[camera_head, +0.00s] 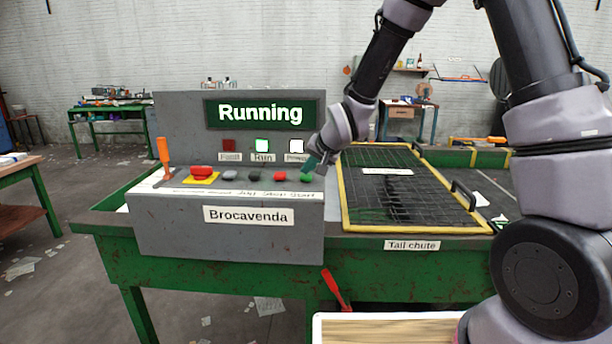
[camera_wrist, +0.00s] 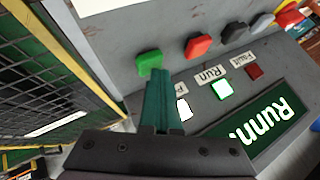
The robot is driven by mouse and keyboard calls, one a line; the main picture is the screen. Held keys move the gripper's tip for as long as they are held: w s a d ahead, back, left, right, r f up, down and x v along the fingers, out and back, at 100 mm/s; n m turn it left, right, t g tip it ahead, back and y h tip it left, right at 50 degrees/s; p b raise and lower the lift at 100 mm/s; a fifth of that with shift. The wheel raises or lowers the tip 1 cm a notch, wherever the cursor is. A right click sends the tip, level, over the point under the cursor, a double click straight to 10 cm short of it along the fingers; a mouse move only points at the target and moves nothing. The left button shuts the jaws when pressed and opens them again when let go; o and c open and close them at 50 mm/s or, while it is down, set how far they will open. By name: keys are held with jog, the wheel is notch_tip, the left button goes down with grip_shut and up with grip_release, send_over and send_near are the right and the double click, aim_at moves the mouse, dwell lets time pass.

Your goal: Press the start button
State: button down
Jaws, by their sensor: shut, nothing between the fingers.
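The green button (camera_head: 306,177) is at the right end of the row on the grey control box (camera_head: 160,229); it also shows in the wrist view (camera_wrist: 149,62). My gripper (camera_head: 310,165) is shut and empty, with its green fingers just above and beside the green button. In the wrist view the fingertips (camera_wrist: 160,72) appear right at the button's edge; I cannot tell whether they touch it. The display (camera_head: 260,113) reads "Running". The Run lamp (camera_head: 262,145) is lit green, the lamp beside it is lit white, and the Fault lamp (camera_head: 229,145) is dark red.
A red button (camera_head: 252,177), a red mushroom button (camera_head: 203,171) on yellow, dark knobs and an orange-handled lever (camera_head: 164,152) share the panel. A yellow-framed mesh guard (camera_head: 345,205) lies to the right. A red lever (camera_head: 335,288) hangs below the bench.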

aim_at(310, 177)
jog(key=shift+r, duration=0.75)
jog(key=shift+r, duration=2.55)
jog(key=s+d+r+h, duration=0.1)
jog(key=s+d+r, duration=0.3)
jog(key=d+r, duration=0.3)
jog(key=s+d+r+h, duration=0.2)
jog(key=s+d+r, duration=0.2)
jog(key=d, duration=0.5)
jog(key=s+d+r+m, duration=0.1)
jog(key=s+d+r, duration=0.1)
jog(key=s+d, duration=0.3)
jog(key=s+d+r, duration=0.2)
jog(key=s+d, duration=0.3)
jog(key=s, duration=0.8)
jog(key=shift+d+r+m, duration=0.15)
jog(key=shift+d+m, duration=0.15)
jog(key=shift+m, duration=0.1)
jog(key=shift+w, duration=0.1)
